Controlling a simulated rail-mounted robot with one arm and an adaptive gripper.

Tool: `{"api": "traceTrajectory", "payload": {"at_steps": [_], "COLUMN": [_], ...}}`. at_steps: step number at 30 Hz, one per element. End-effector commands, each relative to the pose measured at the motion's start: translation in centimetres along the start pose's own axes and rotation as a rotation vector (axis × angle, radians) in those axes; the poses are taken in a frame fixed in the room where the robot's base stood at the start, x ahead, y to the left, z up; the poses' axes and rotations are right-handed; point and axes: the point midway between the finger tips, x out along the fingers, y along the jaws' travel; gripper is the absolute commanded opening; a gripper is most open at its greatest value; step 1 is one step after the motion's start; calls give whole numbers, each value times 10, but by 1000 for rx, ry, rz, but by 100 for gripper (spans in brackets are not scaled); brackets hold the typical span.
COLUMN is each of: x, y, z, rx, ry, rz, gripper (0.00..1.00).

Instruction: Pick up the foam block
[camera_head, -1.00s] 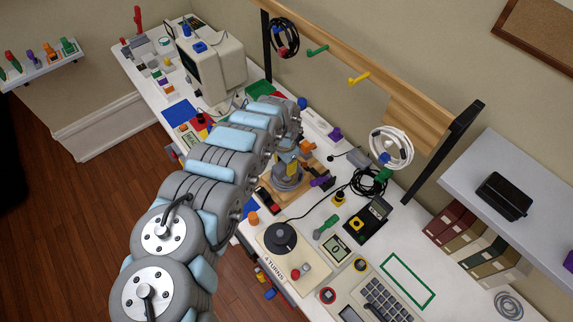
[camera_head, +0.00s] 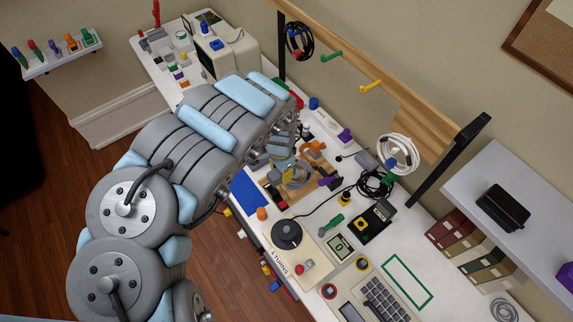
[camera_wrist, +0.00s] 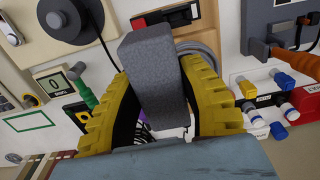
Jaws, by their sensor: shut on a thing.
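The foam block is a grey, speckled rectangular block (camera_wrist: 152,70) in the middle of the wrist view. My gripper (camera_wrist: 158,82) is shut on it, with one yellow-and-black finger against each side. The block's upper end sticks out beyond the fingertips. In the head view my gripper (camera_head: 288,168) is small and partly hidden by my arm, over the wooden board (camera_head: 272,192) on the white desk. I cannot make out the block clearly there.
A turntable-like unit (camera_head: 287,235) and a calculator-like keypad (camera_head: 384,300) stand at the front. Black cable (camera_head: 374,186) lies to the right. A wooden rail with pegs (camera_head: 410,95) runs above the desk. A green-outlined rectangle (camera_head: 406,278) is bare.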

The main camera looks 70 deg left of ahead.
Motion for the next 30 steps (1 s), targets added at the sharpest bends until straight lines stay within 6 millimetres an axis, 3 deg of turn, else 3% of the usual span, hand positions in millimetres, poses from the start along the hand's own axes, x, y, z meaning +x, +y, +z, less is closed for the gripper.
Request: {"api": "traceTrajectory", "payload": {"at_steps": [15,30], "x": [-20,-19], "y": [14,17], "z": [36,40], "rx": [-2,0], "ry": [-1,-1], "rz": [3,2], "gripper": [15,15]}}
